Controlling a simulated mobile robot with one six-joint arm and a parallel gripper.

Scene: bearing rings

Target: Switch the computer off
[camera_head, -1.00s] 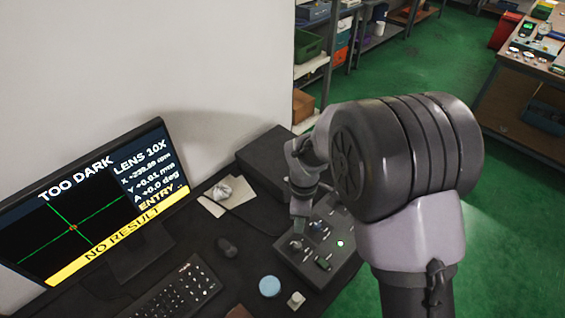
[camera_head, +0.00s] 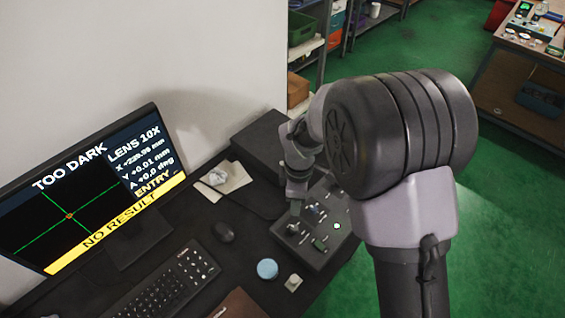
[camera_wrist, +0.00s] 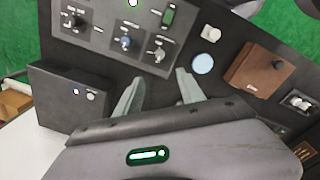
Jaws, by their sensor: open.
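A monitor (camera_head: 75,205) on the dark desk is on, showing "TOO DARK", "NO RESULT" and a green crosshair. A black box (camera_head: 262,140) stands behind my arm. In the wrist view a black box (camera_wrist: 60,105) at the left carries a small lit light (camera_wrist: 76,91) and a round button (camera_wrist: 91,96). A control panel (camera_head: 318,255) with knobs and switches also shows in the wrist view (camera_wrist: 105,45). My gripper (camera_wrist: 161,78) is open and empty, its fingertips near the panel's lower edge and right of the box. In the head view my arm partly hides it.
A keyboard (camera_head: 165,288), mouse (camera_head: 223,232), blue disc (camera_head: 267,268) and small pale knob-like piece (camera_head: 293,283) lie on the desk. A wall rises behind the desk; green floor (camera_head: 410,75) is open beyond.

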